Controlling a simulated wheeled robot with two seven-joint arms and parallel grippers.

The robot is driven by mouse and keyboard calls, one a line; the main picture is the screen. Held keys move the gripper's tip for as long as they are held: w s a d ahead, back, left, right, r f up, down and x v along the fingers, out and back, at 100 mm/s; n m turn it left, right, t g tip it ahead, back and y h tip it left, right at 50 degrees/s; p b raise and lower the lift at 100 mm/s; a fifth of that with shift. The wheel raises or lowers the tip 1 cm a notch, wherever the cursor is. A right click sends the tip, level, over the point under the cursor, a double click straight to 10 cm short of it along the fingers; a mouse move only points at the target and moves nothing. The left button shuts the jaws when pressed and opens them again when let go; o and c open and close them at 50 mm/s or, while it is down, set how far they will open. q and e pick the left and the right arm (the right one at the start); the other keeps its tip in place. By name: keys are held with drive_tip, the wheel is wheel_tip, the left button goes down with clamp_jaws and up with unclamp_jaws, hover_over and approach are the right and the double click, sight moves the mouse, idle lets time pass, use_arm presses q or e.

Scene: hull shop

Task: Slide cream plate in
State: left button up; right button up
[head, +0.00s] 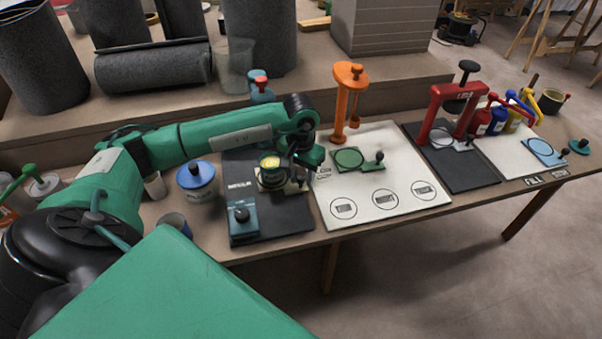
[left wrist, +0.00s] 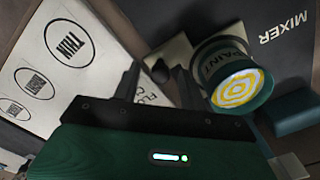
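The cream plate (head: 291,188) lies at the dark mixer mat, partly hidden by the paint can and my gripper. In the left wrist view the cream plate (left wrist: 178,52) shows with a dark round knob (left wrist: 160,71) at its near end. A green paint can (left wrist: 218,62) with a yellow-and-white swirl on top stands on or right beside the plate; it also shows in the head view (head: 269,172). My left gripper (head: 307,178) is low over the plate's right end. Its fingers (left wrist: 156,84) are apart, with the knob between their tips; contact cannot be told. My right gripper is out of view.
A blue block with a black knob (head: 242,220) stands on the mixer mat's front. A white board (head: 375,188) with an orange press (head: 346,105) and a green plate (head: 348,159) lies to the right. A blue-lidded can (head: 197,180) stands left.

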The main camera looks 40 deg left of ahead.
use_arm(q)
wheel_tip(320, 180, up, 14)
drive_tip(key=p, duration=0.1)
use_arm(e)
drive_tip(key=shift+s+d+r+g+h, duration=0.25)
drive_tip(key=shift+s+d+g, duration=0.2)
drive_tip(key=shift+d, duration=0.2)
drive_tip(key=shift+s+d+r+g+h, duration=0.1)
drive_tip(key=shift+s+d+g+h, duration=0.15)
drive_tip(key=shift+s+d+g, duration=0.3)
use_arm(q)
drive_tip(key=shift+f, duration=0.15)
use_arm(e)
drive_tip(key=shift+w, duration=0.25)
